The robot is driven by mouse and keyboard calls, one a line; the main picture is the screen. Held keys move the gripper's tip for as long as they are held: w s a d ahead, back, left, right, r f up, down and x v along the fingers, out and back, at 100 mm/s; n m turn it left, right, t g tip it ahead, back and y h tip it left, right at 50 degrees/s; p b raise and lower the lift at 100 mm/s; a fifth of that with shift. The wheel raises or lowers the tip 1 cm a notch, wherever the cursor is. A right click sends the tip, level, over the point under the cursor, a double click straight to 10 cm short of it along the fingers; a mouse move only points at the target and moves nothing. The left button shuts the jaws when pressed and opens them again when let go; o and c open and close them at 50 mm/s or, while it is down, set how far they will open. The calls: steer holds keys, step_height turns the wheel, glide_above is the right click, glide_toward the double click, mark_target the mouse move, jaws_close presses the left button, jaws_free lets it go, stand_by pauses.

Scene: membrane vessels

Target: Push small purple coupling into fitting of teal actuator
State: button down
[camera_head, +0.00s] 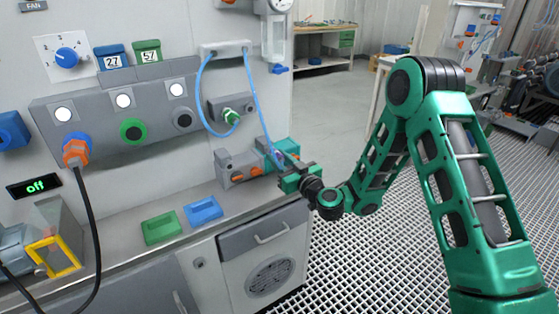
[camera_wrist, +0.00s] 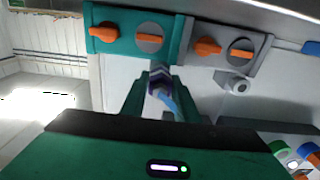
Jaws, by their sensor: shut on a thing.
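The teal actuator (camera_wrist: 116,44) with two orange-handled knobs fills the upper middle of the wrist view. In the head view the teal actuator (camera_head: 292,146) is partly hidden behind my gripper (camera_head: 284,172). In the wrist view my gripper (camera_wrist: 162,98) is shut on the small purple coupling (camera_wrist: 157,82), with a blue tube (camera_wrist: 169,99) trailing from it. The coupling is directly below the actuator's underside, in line with its fitting. The fitting is mostly hidden, and I cannot tell whether the coupling is seated in it.
A grey actuator (camera_wrist: 205,66) with a bare fitting (camera_wrist: 238,83) stands beside the teal one. The blue tube (camera_head: 255,100) loops up to a wall bracket (camera_head: 225,48). Green (camera_head: 162,228) and blue (camera_head: 203,209) blocks lie on the counter to the left.

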steer(key=shift+w+a, duration=0.1)
steer(key=shift+w, duration=0.05)
steer(key=c, duration=1.3)
jaws_free()
